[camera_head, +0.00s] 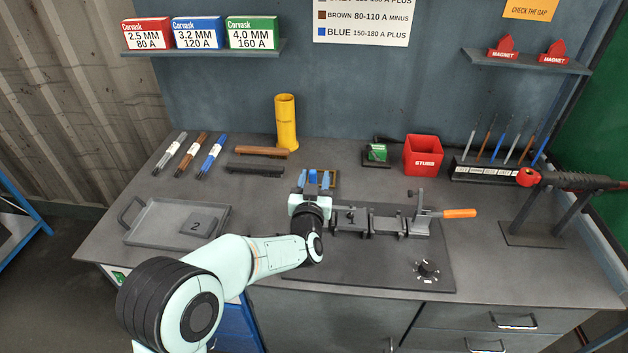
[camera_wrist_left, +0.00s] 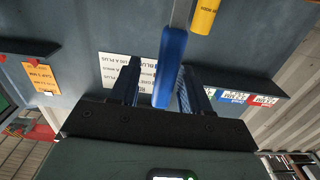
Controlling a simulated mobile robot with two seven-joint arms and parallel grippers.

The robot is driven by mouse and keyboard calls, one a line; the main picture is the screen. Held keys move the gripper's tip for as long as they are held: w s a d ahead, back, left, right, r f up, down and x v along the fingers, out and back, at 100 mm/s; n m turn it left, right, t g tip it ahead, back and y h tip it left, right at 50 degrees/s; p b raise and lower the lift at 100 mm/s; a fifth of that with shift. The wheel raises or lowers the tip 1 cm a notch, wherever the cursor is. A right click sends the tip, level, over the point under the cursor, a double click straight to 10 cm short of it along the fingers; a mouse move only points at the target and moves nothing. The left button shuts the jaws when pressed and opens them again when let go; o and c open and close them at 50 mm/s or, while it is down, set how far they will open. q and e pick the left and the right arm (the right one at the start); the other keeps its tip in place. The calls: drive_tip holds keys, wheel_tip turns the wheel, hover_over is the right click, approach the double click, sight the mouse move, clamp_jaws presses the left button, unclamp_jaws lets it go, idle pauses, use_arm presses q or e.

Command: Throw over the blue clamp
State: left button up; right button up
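The blue clamp handle (camera_wrist_left: 172,65) stands between the two fingers of my left gripper (camera_wrist_left: 160,88) in the left wrist view. It is close to one finger, with a gap to the other. In the head view my left gripper (camera_head: 318,183) is at the left end of the pipe fixture (camera_head: 380,222), with blue parts (camera_head: 326,179) showing at its fingers. The gripper hides the clamp's base. At the fixture's right end a second clamp has an orange handle (camera_head: 459,213) lying out to the right. My right gripper is not in view.
A grey tray (camera_head: 150,232) with a plate marked 2 lies at left. A knob (camera_head: 427,268) sits on the dark mat in front. A yellow cylinder (camera_head: 287,122), red cup (camera_head: 423,155) and tool rack (camera_head: 486,171) stand behind. A torch on a stand (camera_head: 545,215) is at right.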

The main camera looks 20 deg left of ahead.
use_arm(q)
drive_tip(key=shift+s, duration=0.1)
drive_tip(key=b+v, duration=0.1)
drive_tip(key=v, duration=1.2)
drive_tip(key=shift+d, duration=0.1)
